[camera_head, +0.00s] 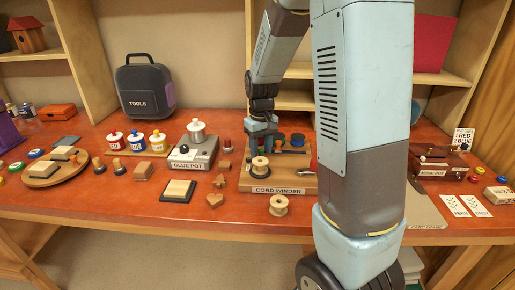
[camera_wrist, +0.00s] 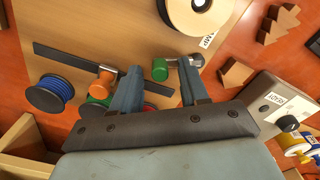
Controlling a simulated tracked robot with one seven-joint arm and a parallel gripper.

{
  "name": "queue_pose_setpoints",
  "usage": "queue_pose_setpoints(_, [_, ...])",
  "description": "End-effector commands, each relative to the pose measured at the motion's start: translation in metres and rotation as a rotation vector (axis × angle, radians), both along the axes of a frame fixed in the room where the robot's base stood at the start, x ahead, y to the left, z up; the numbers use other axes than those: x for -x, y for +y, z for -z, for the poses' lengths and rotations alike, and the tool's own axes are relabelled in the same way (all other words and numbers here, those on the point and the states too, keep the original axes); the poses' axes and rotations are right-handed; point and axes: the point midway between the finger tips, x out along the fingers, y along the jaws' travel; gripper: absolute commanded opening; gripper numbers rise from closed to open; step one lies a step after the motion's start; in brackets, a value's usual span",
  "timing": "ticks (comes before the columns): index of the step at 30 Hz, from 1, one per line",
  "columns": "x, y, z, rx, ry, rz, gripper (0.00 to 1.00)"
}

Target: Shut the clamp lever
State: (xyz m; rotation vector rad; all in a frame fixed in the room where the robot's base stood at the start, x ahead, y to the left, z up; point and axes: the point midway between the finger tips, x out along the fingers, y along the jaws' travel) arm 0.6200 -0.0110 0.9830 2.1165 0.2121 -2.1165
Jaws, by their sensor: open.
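The cord winder (camera_head: 285,188) is a wooden board on the red-brown table, carrying spools. In the wrist view, a green knob (camera_wrist: 160,70) on a short metal arm (camera_wrist: 183,62) lies near a partly hidden label ending in "MP"; this looks like the clamp lever. My gripper (camera_wrist: 158,84) is open and empty. Its two fingers point at the board, one on each side of the green knob, with the right fingertip close to the metal arm; I cannot tell whether they touch. In the head view my gripper (camera_head: 262,142) is low over the board's back left, and the lever cannot be made out.
An orange knob (camera_wrist: 104,82) by a dark bar, and a blue spool (camera_wrist: 50,94), lie left of my fingers. A pale spool (camera_wrist: 197,10) stands beyond. The glue pot unit (camera_head: 192,153) is left of the winder; the music box (camera_head: 437,163) is right.

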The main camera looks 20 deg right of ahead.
Motion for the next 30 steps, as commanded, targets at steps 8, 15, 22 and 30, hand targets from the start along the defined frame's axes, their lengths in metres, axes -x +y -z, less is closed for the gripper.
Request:
queue_pose_setpoints(8, [0.0,0.0,0.0,0.0,0.0,-0.001,0.26])
queue_pose_setpoints(15, [0.0,0.0,0.0,0.0,0.0,-0.001,0.03])
queue_pose_setpoints(22, [0.0,0.009,0.0,0.0,0.0,-0.003,0.0])
queue_pose_setpoints(30, [0.003,0.004,-0.001,-0.001,0.0,0.058,0.0])
